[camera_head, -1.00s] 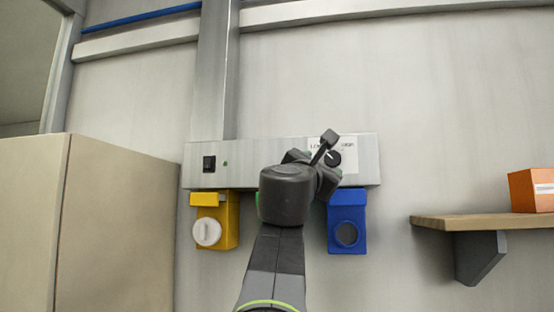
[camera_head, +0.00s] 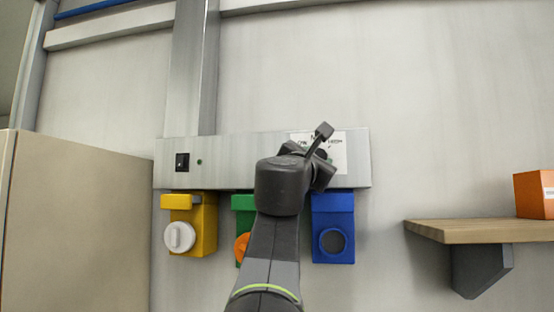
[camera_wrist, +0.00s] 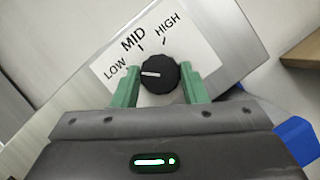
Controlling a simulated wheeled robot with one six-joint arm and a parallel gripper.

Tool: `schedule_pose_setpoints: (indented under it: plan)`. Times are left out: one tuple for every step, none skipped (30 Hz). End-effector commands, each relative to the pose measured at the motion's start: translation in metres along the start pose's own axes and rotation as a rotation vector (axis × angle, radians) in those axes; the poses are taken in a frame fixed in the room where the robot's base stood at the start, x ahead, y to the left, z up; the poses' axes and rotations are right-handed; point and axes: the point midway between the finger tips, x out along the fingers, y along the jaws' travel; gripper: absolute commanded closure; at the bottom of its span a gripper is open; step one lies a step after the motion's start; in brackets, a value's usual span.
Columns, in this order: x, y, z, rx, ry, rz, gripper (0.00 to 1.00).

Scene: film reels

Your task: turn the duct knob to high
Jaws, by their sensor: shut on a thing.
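The black duct knob (camera_wrist: 158,76) sits on a white label (camera_wrist: 205,50) reading LOW, MID and HIGH. Its white pointer line points left, roughly toward LOW. The two green fingers of my gripper (camera_wrist: 160,72) stand on either side of the knob, shut on it. In the head view the label (camera_head: 337,150) is at the right end of the metal duct panel (camera_head: 240,160). There my wrist largely hides the knob and the fingers.
A black switch (camera_head: 182,162) is at the panel's left. Yellow (camera_head: 208,225), green (camera_head: 241,204) and blue (camera_head: 333,205) boxes hang below, the green one partly behind my arm. A beige cabinet (camera_head: 75,225) stands left. A wooden shelf (camera_head: 480,231) with an orange box (camera_head: 533,194) is right.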

Motion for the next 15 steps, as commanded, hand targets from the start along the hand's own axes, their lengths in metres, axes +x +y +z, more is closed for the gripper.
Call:
schedule_pose_setpoints:
  plan:
    - [0.0002, -0.0001, -0.0003, 0.0, 0.0, 0.0, 0.84]
    - [0.0002, 0.0, -0.0003, 0.0, 0.001, 0.0, 0.84]
    - [0.0002, 0.0, -0.0003, 0.0, 0.001, 0.0, 0.84]
    - [0.0002, 0.0, -0.0004, 0.001, 0.001, 0.0, 0.84]
    - [0.0002, 0.0, -0.0004, 0.002, 0.001, -0.001, 0.84]
    - [0.0002, 0.0001, -0.0004, 0.005, 0.001, -0.002, 0.84]
    - [0.0002, 0.0002, -0.0005, 0.008, 0.001, -0.003, 0.84]
    - [0.0002, 0.0002, -0.0005, 0.012, 0.001, -0.005, 0.84]
    - [0.0002, 0.0003, -0.0004, 0.02, 0.001, -0.008, 0.84]
    - [0.0002, 0.0003, -0.0004, 0.028, 0.001, -0.011, 0.84]
    - [0.0002, 0.0005, -0.0005, 0.037, 0.001, -0.015, 0.84]
    - [0.0002, 0.0009, -0.0004, 0.051, 0.001, -0.02, 0.84]
    - [0.0002, 0.001, -0.0004, 0.063, 0.001, -0.025, 0.84]
    - [0.0002, 0.0014, -0.0006, 0.077, 0.001, -0.031, 0.84]
    - [0.0002, 0.0016, -0.0009, 0.099, 0.002, -0.039, 0.84]
